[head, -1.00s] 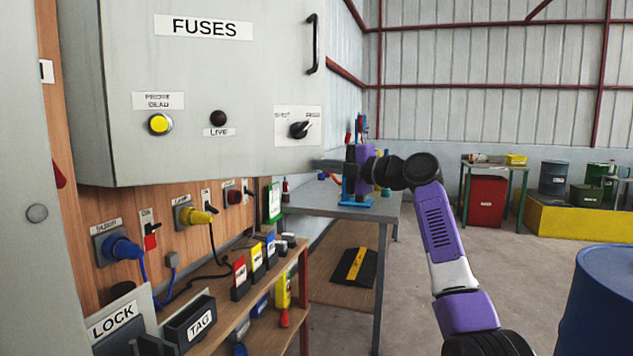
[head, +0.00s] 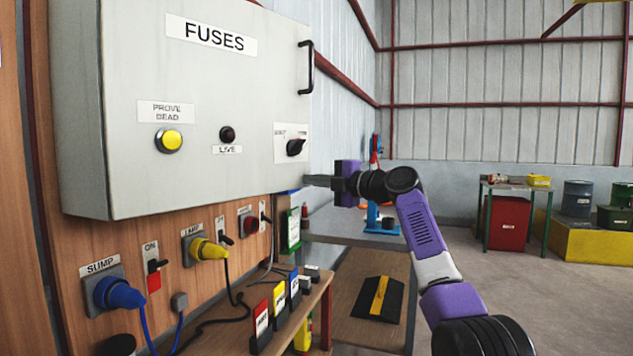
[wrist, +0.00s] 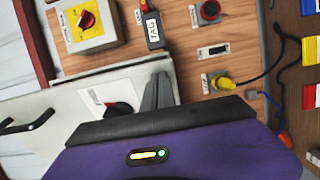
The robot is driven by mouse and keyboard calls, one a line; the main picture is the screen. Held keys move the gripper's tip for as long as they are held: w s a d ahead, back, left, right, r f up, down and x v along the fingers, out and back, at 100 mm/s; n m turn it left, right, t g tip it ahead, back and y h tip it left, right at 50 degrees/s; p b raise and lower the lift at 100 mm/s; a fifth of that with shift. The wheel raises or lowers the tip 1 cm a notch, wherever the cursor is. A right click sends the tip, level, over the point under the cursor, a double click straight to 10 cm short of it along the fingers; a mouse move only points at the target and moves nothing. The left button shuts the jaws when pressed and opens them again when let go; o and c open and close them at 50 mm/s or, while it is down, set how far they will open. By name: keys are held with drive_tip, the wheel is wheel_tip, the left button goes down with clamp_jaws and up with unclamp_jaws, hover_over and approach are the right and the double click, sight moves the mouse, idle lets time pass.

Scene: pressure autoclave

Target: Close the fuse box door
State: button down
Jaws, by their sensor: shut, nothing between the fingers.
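The fuse box door (head: 225,100) is a large pale grey panel marked FUSES, with a black handle (head: 306,68) near its right edge. It looks flat against the front of the box, but I cannot tell whether a gap remains at the handle side. My gripper (head: 309,181) is shut and empty at the door's lower right corner; I cannot tell whether it touches. In the wrist view the door (wrist: 60,115) lies at lower left, and the dark grey fingers (wrist: 157,85) are together beside its lower edge.
Below the box, a wooden board holds a blue plug (head: 118,293), a yellow plug (head: 208,250) and switches. A shelf (head: 300,315) with coloured tags stands beneath. A grey bench (head: 350,228) stands behind my gripper.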

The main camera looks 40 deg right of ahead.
drive_tip(key=shift+s, duration=0.1)
idle(0.3)
drive_tip(key=s+d+f+h+p, duration=0.15)
drive_tip(key=s+d, duration=0.25)
drive_tip(key=s, duration=0.9)
drive_tip(key=shift+m, duration=0.4)
drive_tip(key=w+a, duration=0.2)
drive_tip(key=w, duration=0.2)
drive_tip(key=w+a, duration=0.1)
drive_tip(key=w, duration=0.3)
drive_tip(key=w+a+r, duration=0.1)
drive_tip(key=w+a, duration=0.1)
drive_tip(key=w, duration=0.2)
drive_tip(key=shift+w+a, duration=0.35)
drive_tip(key=shift+w, duration=0.05)
drive_tip(key=shift+w+a, duration=0.25)
drive_tip(key=shift+w, duration=1.15)
drive_tip(key=shift+w+a, duration=0.2)
drive_tip(key=shift+w, duration=1.2)
